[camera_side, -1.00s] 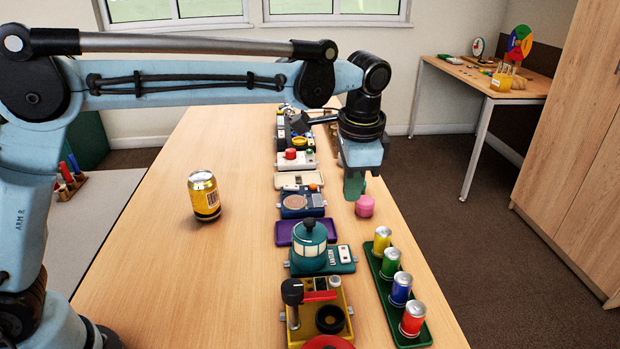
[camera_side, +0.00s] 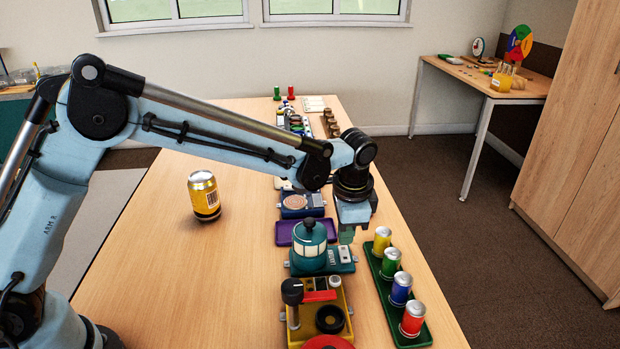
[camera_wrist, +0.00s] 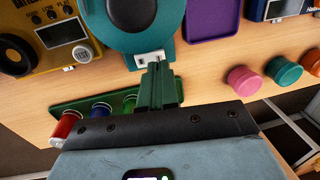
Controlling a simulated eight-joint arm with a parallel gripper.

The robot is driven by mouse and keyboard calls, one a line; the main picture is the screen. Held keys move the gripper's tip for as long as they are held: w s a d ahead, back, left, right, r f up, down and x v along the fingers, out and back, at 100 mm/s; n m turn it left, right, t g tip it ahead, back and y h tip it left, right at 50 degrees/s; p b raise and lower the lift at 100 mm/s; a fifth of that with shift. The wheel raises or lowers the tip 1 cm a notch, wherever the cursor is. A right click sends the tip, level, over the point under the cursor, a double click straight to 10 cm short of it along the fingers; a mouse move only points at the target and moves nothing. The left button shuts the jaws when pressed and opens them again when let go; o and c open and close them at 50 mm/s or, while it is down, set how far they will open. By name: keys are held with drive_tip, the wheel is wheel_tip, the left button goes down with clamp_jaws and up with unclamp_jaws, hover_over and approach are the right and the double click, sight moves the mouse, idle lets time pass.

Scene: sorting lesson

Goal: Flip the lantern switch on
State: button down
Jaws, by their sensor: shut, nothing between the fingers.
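The teal lantern (camera_side: 309,240) stands on its teal base (camera_side: 325,265) in the middle row of the table. A small pale switch plate (camera_side: 344,251) is on the base, right of the lantern body. In the wrist view, the lantern (camera_wrist: 140,40) is at the top and its white switch plate (camera_wrist: 150,57) lies right by my fingertips. My gripper (camera_side: 347,239) is shut and empty, just beyond the switch in the side view. In the wrist view my shut fingers (camera_wrist: 157,68) partly cover the plate's edge. I cannot tell contact or the switch's position.
A green rack (camera_side: 376,268) with several coloured cans stands close to the right of the lantern. A yellow device (camera_side: 340,298) sits in front and a purple tray (camera_side: 284,232) behind. A gold can (camera_side: 204,196) stands alone on the left, with clear table around it.

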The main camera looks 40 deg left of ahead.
sight(344, 254)
drive_tip(key=shift+w+a+f, duration=0.1)
drive_tip(key=shift+f, duration=0.95)
drive_tip(key=shift+w+a+f, duration=0.1)
drive_tip(key=shift+f, duration=0.1)
drive_tip(key=shift+g, duration=0.3)
drive_tip(key=shift+s+d+r, duration=0.15)
drive_tip(key=shift+s+d, duration=0.45)
